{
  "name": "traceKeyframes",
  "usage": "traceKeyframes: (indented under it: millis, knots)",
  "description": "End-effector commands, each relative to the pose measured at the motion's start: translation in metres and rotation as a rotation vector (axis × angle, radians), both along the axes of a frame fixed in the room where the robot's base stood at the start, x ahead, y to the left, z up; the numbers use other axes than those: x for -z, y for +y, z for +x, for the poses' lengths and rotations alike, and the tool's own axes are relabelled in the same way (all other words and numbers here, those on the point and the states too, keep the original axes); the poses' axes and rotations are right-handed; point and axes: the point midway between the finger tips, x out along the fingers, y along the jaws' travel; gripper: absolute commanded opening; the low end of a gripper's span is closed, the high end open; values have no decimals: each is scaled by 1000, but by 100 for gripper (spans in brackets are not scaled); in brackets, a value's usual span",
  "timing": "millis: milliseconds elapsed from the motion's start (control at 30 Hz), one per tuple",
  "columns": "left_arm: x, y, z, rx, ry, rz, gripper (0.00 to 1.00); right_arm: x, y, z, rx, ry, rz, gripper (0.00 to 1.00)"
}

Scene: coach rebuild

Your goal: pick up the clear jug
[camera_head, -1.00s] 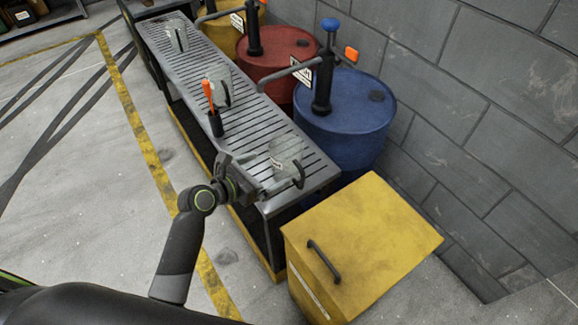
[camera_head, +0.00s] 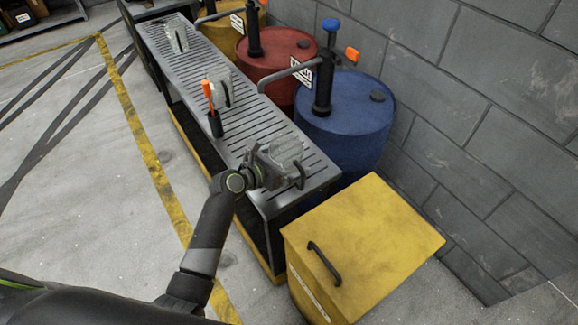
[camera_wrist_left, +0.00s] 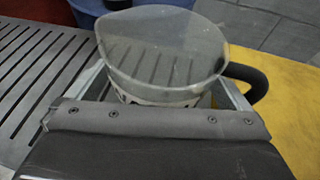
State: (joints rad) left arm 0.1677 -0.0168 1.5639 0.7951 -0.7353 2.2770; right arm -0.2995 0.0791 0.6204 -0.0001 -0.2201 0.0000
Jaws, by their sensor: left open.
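A clear jug (camera_head: 288,150) with a dark handle stands at the near end of the slatted metal bench (camera_head: 318,168). In the left wrist view the jug (camera_wrist_left: 162,50) is upright, its handle to the right. My left gripper (camera_head: 277,160) is open at the jug, with one finger on each side of it in the wrist view (camera_wrist_left: 165,88). I cannot tell whether the fingers touch it. The gripper partly hides the jug's lower part in the head view. My right gripper is not in view.
Two more clear jugs stand farther along the bench, one in the middle (camera_head: 221,92) and one at the far end (camera_head: 178,40). An orange-handled tool stands in a black holder (camera_head: 215,126). Blue (camera_head: 345,120), red (camera_head: 277,62) and yellow drums and a yellow bin (camera_head: 362,245) flank the bench.

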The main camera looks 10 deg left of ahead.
Motion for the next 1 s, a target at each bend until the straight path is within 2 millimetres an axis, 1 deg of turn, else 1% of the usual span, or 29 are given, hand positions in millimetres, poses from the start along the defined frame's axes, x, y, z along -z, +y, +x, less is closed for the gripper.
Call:
traceKeyframes:
  millis: [33,67,367,567,667,767,1000]
  knots:
    - [0,0,0,0,0,0,96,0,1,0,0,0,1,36]
    - [0,0,0,0,0,0,92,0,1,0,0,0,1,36]
    - [0,0,0,0,0,0,53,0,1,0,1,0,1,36]
    - [-1,0,0,0,0,0,52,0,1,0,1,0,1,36]
    - [-7,0,0,1,-2,1,52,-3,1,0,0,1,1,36]
    - [-23,0,0,2,-4,-1,52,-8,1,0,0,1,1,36]
    - [-72,0,0,1,-5,0,52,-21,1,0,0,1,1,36]
